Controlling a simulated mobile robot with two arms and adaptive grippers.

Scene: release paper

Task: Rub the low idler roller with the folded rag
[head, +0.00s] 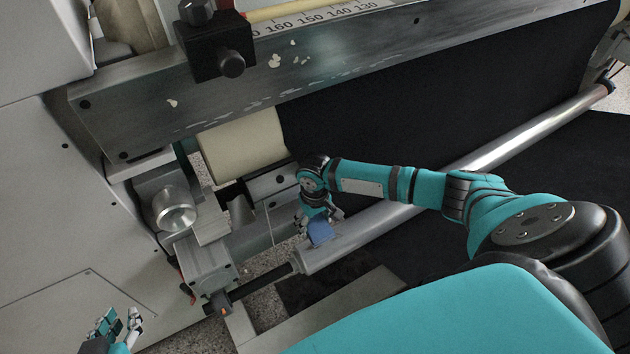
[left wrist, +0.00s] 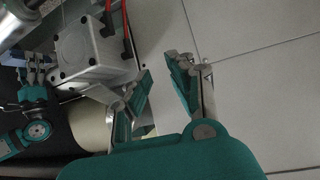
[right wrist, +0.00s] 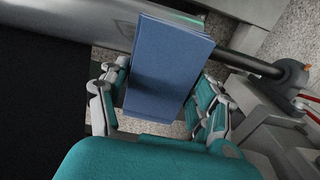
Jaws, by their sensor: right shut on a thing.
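The low idler roller (head: 400,214) is a shiny metal cylinder running diagonally from the lower middle to the upper right in the head view. Its end also shows in the right wrist view (right wrist: 75,20). The folded rag (right wrist: 168,65) is a blue pad; in the head view it (head: 320,234) is at the near left end of the roller. My right gripper (right wrist: 160,95) is shut on the rag, which overlaps the roller in view; I cannot tell if they touch. My left gripper (left wrist: 158,85) is open and empty, low at the left in the head view (head: 118,325).
A cream paper roll (head: 243,145) and a scaled metal beam (head: 300,65) lie above the roller. A grey bearing block (head: 207,268) stands left of the roller's end. A black web (head: 370,120) spreads behind. Speckled floor (head: 265,320) shows below.

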